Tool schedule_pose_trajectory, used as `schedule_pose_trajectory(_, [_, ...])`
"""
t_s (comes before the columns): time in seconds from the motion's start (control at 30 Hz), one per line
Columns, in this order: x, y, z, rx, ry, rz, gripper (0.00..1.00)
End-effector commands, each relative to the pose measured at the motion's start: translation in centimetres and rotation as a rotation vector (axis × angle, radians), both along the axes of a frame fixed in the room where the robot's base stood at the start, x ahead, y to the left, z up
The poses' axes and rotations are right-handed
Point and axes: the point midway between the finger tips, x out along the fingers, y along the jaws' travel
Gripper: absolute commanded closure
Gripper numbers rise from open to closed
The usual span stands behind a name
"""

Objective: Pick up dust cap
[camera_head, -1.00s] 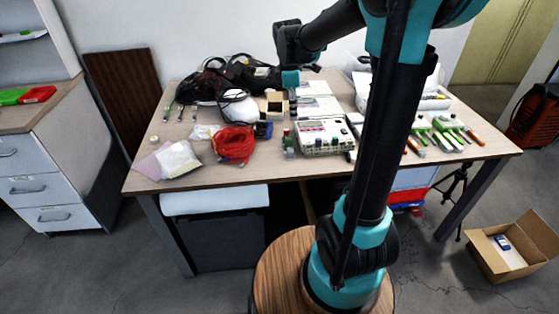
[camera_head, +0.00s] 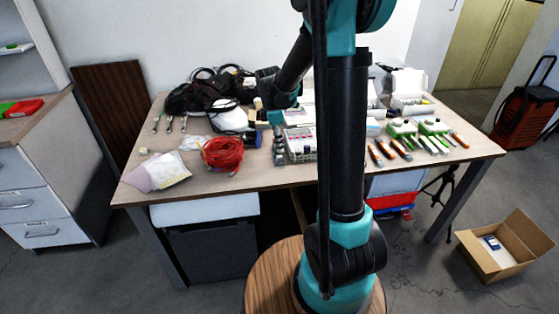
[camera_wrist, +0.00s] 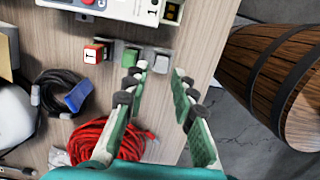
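In the wrist view, a small grey-white block (camera_wrist: 161,62) lies just beyond my open, empty gripper (camera_wrist: 157,80), close to the table edge. A green block (camera_wrist: 131,57) and a red-and-white block (camera_wrist: 95,52) stand in a row to its left. I cannot tell which of these, if any, is the dust cap. In the head view my gripper (camera_head: 276,116) is over the table, above the small blocks (camera_head: 279,147) left of the white instrument (camera_head: 300,143). A small pale round piece (camera_head: 143,151) lies at the table's left.
A red cable coil (camera_head: 222,154) lies left of the blocks; in the wrist view it is below the left finger. A black cable with a blue plug (camera_wrist: 78,95) is near. Tools and green-white devices (camera_head: 403,128) fill the right side. Bare tabletop (camera_head: 262,172) shows in front.

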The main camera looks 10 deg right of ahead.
Motion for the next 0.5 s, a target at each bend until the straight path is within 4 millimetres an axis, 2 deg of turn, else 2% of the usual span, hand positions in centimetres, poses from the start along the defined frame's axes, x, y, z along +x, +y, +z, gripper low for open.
schedule_pose_trajectory(0.4, [-0.3, 0.0, -4.7, 0.000, 0.000, -0.001, 0.74])
schedule_pose_trajectory(0.5, [-0.3, -0.1, -5.2, 0.000, 0.000, -0.001, 0.74])
